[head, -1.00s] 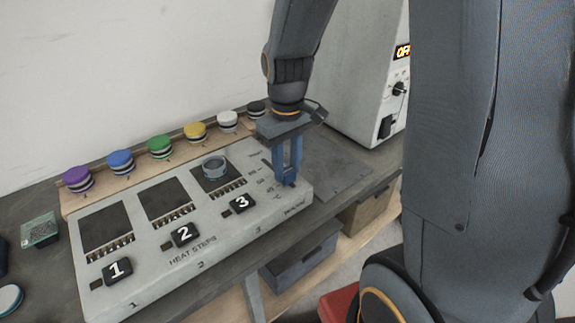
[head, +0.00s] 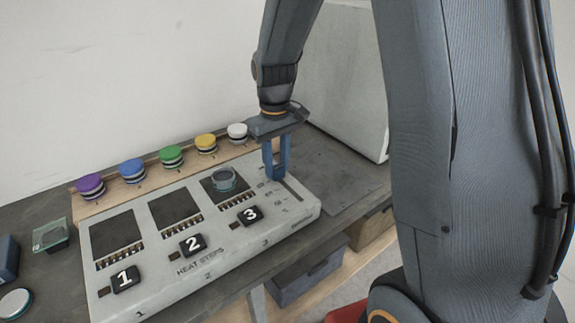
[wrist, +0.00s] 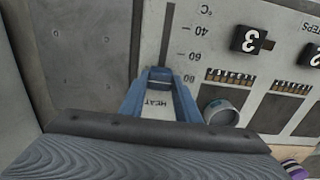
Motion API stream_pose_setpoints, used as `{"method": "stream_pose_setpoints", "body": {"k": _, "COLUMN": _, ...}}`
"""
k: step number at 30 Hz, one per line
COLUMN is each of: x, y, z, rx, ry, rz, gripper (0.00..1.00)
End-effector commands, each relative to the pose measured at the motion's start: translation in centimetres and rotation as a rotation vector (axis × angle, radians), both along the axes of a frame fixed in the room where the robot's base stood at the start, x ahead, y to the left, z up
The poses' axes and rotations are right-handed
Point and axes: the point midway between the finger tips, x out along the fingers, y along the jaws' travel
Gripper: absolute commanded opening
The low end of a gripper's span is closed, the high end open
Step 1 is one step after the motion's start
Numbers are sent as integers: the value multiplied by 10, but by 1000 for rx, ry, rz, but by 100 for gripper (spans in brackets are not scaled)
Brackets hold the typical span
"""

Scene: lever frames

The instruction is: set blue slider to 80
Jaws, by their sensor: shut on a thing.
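The blue slider (wrist: 160,74) sits in a dark straight slot (wrist: 168,30) on the heat-steps panel (head: 160,285). In the wrist view it is level with, or very close to, the 80 mark (wrist: 190,78), with 60 and 40 further along the slot. My gripper (wrist: 160,84) is shut on the slider, one blue finger on each side. In the head view my gripper (head: 275,177) stands upright over the back part of the slot, and its fingers hide the slider. The bare slot runs from there toward the panel's front edge.
Numbered black blocks, including block 3 (head: 250,215), sit along the panel front. A grey ring-shaped piece (head: 223,180) lies on the third plate, left of my gripper. Several coloured round caps, including a white one (head: 237,131), stand along the back. A pale cabinet (head: 345,80) stands behind.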

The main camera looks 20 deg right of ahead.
Motion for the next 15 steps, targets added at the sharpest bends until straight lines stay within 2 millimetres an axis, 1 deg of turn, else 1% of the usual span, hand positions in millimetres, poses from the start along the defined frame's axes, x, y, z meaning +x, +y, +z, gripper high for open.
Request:
{"method": "stream_pose_setpoints", "body": {"k": 1, "x": 4, "y": 2, "z": 2, "rx": 0, "ry": -9, "rz": 3, "gripper": 0}}
{"method": "stream_pose_setpoints", "body": {"k": 9, "x": 6, "y": 4, "z": 2, "rx": 0, "ry": -13, "rz": 6, "gripper": 0}}
{"method": "stream_pose_setpoints", "body": {"k": 10, "x": 7, "y": 4, "z": 2, "rx": 0, "ry": -14, "rz": 6, "gripper": 31}}
{"method": "stream_pose_setpoints", "body": {"k": 13, "x": 6, "y": 4, "z": 2, "rx": 1, "ry": -11, "rz": 5, "gripper": 48}}
{"method": "stream_pose_setpoints", "body": {"k": 15, "x": 5, "y": 3, "z": 2, "rx": 0, "ry": -10, "rz": 5, "gripper": 48}}
